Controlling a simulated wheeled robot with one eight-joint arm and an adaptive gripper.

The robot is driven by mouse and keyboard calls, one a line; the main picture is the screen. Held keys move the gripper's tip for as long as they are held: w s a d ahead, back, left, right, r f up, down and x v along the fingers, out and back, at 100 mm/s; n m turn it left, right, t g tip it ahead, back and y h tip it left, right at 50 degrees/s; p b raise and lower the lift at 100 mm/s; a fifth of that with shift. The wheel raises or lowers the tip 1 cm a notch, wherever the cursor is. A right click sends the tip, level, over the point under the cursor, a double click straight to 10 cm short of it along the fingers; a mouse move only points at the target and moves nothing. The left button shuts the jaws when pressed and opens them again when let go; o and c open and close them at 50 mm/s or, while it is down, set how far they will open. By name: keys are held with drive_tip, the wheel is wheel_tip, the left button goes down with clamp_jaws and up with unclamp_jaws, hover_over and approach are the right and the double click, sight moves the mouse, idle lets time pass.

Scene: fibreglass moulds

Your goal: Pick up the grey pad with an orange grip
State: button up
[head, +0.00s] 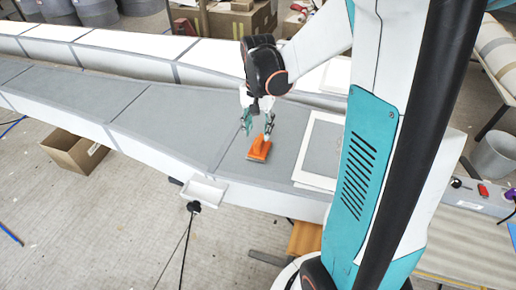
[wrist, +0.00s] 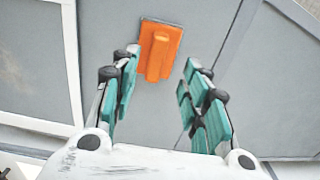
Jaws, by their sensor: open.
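The pad with an orange grip (head: 259,149) lies on the grey mould surface (head: 185,118). In the wrist view its orange grip (wrist: 158,50) shows at the upper middle, with a thin grey edge around the top. My gripper (head: 257,128) is above the surface, just behind the pad in the head view. In the wrist view my gripper (wrist: 158,85) is open, with teal fingers to the left and right of the near end of the grip. Nothing is between the fingers that they hold.
A white frame (head: 318,150) lies on the mould to the right of the pad. A small white tray (head: 204,191) is fixed at the mould's front edge. A cardboard box (head: 74,151) stands on the floor at left. The mould left of the pad is clear.

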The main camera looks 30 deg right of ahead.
sight(260, 140)
drive_tip(key=shift+d+f+b, duration=0.15)
drive_tip(key=shift+f+b, duration=0.35)
drive_tip(key=shift+f, duration=1.15)
drive_tip(key=shift+d+f+b, duration=0.15)
drive_tip(key=shift+f+b, duration=0.35)
drive_tip(key=shift+f, duration=1.1)
clamp_jaws()
